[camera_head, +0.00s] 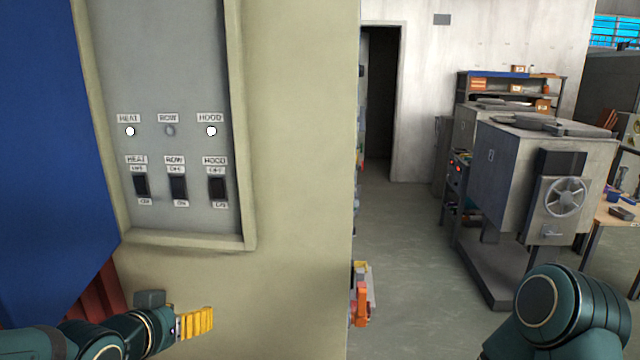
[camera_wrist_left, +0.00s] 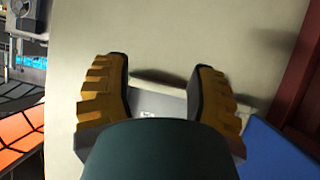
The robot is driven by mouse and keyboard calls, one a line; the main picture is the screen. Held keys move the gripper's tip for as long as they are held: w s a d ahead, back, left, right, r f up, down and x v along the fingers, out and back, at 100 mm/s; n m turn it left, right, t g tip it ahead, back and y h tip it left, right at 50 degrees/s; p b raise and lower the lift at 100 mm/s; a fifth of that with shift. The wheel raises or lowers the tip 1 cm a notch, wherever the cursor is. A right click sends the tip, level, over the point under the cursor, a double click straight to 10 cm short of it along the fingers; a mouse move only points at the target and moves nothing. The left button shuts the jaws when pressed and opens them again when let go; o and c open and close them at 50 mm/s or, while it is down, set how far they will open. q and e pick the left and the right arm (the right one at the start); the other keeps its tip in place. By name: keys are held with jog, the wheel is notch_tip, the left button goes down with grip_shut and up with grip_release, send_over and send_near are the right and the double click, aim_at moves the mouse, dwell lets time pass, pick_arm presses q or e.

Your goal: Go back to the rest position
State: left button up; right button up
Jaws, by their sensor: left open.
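The switch panel (camera_head: 165,60) is set in the cream wall at the left of the head view. It has three dark rocker switches: HEAT (camera_head: 141,186), ROW (camera_head: 178,188) and HOOD (camera_head: 217,188). The HEAT lamp (camera_head: 130,131) and the HOOD lamp (camera_head: 211,131) look bright white; the ROW lamp (camera_head: 169,131) looks grey. My left gripper (camera_head: 197,322) is below the panel, apart from the switches. In the left wrist view its yellow fingers (camera_wrist_left: 163,95) are spread with nothing held between them. My right gripper is out of view; only part of my right arm shows at lower right.
The cream wall (camera_head: 300,120) stands close in front. A grey furnace-like machine (camera_head: 540,180) with a handwheel stands at right, near a workbench (camera_head: 610,215). Orange items (camera_head: 362,300) stick out past the wall's edge. Grey floor (camera_head: 405,240) is clear toward a dark doorway (camera_head: 380,100).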

pick_arm(q)
jog(key=s+d+f+n+g, duration=0.1)
jog(key=d+f+g, duration=0.25)
jog(key=f, duration=0.75)
jog(key=s+d+f+g, duration=0.2)
jog(key=d+f, duration=0.2)
jog(key=f, duration=0.7)
jog(key=s+d+f+n+g+h, duration=0.1)
jog(key=s+d+f+g, duration=0.3)
jog(key=s+f, duration=0.6)
notch_tip(320, 180, down, 4)
jog(key=shift+s+d+f+n+g, duration=0.1)
jog(key=shift+s+d+n+g, duration=0.3)
jog(key=shift+d, duration=0.7)
jog(key=shift+w, duration=0.1)
